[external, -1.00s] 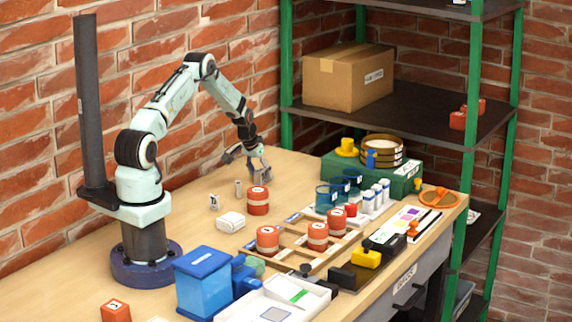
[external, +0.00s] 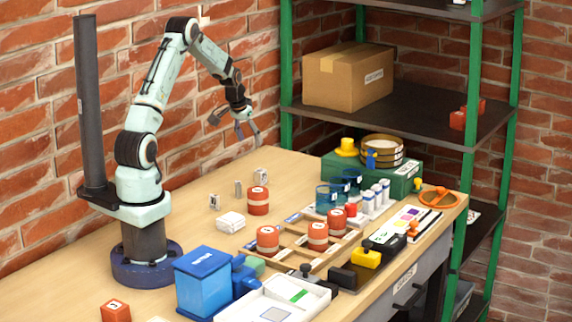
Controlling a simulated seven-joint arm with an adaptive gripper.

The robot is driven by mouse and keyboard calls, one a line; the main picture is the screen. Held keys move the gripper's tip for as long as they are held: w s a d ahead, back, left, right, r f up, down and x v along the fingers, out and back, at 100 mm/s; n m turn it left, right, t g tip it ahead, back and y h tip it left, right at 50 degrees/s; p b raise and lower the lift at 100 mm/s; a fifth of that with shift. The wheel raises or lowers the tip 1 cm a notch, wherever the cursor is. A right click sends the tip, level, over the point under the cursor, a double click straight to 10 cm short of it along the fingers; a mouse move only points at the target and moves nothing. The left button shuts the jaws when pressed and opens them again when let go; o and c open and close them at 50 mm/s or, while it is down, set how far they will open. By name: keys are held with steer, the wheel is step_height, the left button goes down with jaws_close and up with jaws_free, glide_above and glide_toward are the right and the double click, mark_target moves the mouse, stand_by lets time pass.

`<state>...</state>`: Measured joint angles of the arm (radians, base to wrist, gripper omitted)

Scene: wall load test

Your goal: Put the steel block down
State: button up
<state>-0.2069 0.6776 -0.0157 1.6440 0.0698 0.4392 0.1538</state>
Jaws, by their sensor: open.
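A small grey metal block (external: 261,174) stands on the wooden bench behind the orange-red striped cylinder; I take it to be the steel block. My gripper (external: 248,138) is open and empty in the air above and slightly left of that block, clear of it. Two other small grey metal pieces, one in the middle (external: 238,188) and one further left (external: 214,202), stand on the bench in front of it. Their markings are too small to read.
An orange-red cylinder (external: 258,201) and a white lump (external: 231,221) stand near the metal pieces. A wooden rack (external: 289,241) with more cylinders, blue cups (external: 327,198) and a green case (external: 397,180) lie to the right. The back left bench is clear.

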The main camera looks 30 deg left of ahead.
steer(key=s+d+r+g, duration=0.1)
steer(key=s+d+r, duration=0.1)
steer(key=s+r, duration=0.45)
steer(key=s+d+r+g, duration=0.1)
steer(key=s+d+r, duration=0.25)
steer(key=s, duration=0.65)
steer(key=s+r+n+g, duration=0.1)
steer(key=s+g, duration=0.1)
steer(key=s, duration=1.8)
steer(key=shift+d+r+g+y, duration=0.3)
steer(key=shift+d+r+y, duration=0.1)
